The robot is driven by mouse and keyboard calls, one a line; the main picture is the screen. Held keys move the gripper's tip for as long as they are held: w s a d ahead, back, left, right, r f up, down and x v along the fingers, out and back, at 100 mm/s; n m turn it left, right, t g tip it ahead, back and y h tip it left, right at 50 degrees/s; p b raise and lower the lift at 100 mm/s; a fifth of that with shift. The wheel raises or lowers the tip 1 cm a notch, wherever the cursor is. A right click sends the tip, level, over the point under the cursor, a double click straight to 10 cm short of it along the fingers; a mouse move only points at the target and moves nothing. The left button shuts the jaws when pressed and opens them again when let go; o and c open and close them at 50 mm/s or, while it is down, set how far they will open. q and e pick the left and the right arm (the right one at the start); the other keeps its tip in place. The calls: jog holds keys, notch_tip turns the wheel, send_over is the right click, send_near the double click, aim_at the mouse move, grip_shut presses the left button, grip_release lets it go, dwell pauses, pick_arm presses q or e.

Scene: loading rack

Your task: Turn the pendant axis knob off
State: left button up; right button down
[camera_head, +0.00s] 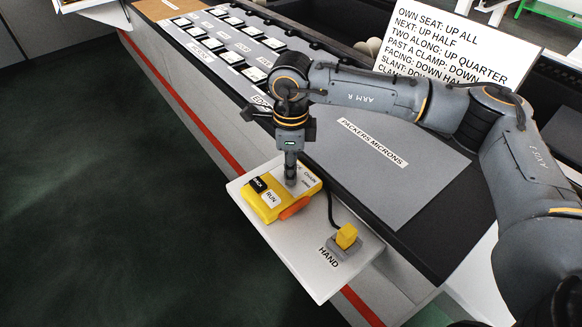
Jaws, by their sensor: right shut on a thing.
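The yellow pendant (258,207) lies on a white shelf (322,283) at the front of the bench. It has a black key (258,184), a white key marked RUN (271,198) and an orange part (294,208) on its near side. My right gripper (291,172) points straight down over the pendant's far part, shut on the axis knob. The knob is mostly hidden by the fingers, so its pointing direction cannot be read. Small lettering beside it is too small to read surely. My left gripper is out of view.
A yellow-topped grey piece (346,239) stands by the HAND label, with a black cable running behind it. A grey mat marked PACKERS MICRONS (375,150) covers the bench. A rack with several slots (225,45) and a white text board (445,45) stand behind.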

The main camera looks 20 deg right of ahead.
jog(key=c, duration=1.1)
grip_release()
jog(key=shift+r, duration=0.15)
notch_tip(320, 180, up, 12)
